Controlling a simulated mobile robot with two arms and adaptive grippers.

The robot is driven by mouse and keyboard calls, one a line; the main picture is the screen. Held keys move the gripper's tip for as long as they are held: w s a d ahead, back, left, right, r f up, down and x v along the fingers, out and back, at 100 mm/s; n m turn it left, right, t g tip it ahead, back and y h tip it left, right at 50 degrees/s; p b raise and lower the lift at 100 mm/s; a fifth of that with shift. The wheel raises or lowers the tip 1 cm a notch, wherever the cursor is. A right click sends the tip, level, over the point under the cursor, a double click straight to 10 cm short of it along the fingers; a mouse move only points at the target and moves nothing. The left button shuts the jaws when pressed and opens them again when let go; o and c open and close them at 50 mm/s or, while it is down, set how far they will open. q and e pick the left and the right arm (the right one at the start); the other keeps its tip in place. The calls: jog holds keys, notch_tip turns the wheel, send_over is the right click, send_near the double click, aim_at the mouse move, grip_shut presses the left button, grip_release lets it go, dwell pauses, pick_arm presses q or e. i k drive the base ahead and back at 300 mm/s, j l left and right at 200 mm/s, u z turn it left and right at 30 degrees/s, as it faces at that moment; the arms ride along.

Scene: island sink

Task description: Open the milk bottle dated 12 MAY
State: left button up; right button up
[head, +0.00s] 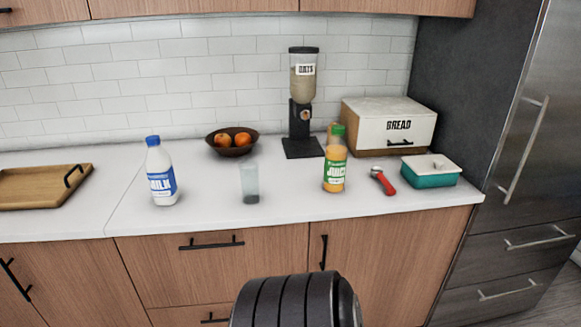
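One milk bottle (161,177) stands upright on the white counter, left of the middle. It is white with a blue label reading MILK and has a blue cap (153,141) on top. No date can be read on it from here. A dark ribbed rounded part, which looks like part of my own body, shows at the bottom middle, well in front of the counter. No gripper fingers show.
To the bottle's right are a clear glass (250,184), fruit bowl (232,145), oats dispenser (302,105), juice bottle (335,165), red-handled tool (382,181), teal dish (431,171) and bread box (390,124). A wooden tray (40,188) lies left. Counter around the milk is clear.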

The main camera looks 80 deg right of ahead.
aim_at(159, 167)
jog(key=z, duration=2.4)
